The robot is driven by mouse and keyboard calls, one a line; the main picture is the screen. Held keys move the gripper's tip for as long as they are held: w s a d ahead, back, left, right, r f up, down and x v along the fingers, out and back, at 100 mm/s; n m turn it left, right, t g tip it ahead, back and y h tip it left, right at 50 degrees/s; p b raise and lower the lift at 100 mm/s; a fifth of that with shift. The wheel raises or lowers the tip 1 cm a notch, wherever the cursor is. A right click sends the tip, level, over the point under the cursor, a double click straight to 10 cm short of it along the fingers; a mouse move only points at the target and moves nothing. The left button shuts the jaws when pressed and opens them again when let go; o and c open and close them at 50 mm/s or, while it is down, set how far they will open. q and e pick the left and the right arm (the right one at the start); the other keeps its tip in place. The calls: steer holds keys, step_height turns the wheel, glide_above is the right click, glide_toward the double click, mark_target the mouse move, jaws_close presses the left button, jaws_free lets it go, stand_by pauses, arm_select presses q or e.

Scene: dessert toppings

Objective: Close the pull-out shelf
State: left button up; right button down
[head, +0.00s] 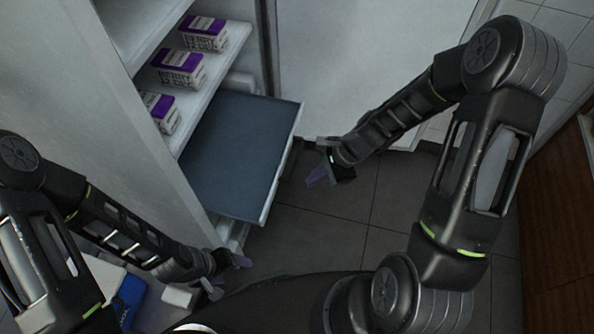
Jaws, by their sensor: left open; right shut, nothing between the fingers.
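The pull-out shelf (236,152) is a flat blue-grey board with a pale front edge. It sticks out of the white cabinet (108,62) at the left, low down, over the floor. My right gripper (318,177) is shut and empty, to the right of the shelf's front edge and apart from it in the picture. My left gripper (226,276) is open, below the shelf's near corner in the picture. Its fingertips are small and partly hidden, and it holds nothing that I can see.
Several purple-and-white boxes (179,67) stand on the fixed shelf above. A blue packet (127,299) lies at the lower left, partly behind my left arm. Dark floor tiles (330,215) are clear right of the shelf. A white panel (350,70) stands behind; brown wood (558,215) is at right.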

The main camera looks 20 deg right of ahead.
arm_select(q)
step_height(320, 180, down, 10)
steer(key=b, duration=0.6)
steer(key=shift+w+a+r, duration=0.2)
steer(key=shift+r, duration=0.05)
arm_select(e)
steer(key=w+d+r+m+t+y, duration=0.2)
steer(key=w+d+r+m+t, duration=0.1)
steer(key=w+m, duration=0.4)
steer(key=shift+w+d+r, duration=0.3)
steer(key=shift+d+r, duration=0.15)
steer(key=shift+d, duration=0.55)
steer(key=b, duration=0.4)
glide_toward(287, 155)
steer(key=x, duration=0.6)
arm_select(q)
steer(key=f, duration=0.2)
steer(key=w+f, duration=0.1)
steer(key=f, duration=0.1)
steer(key=shift+a, duration=0.25)
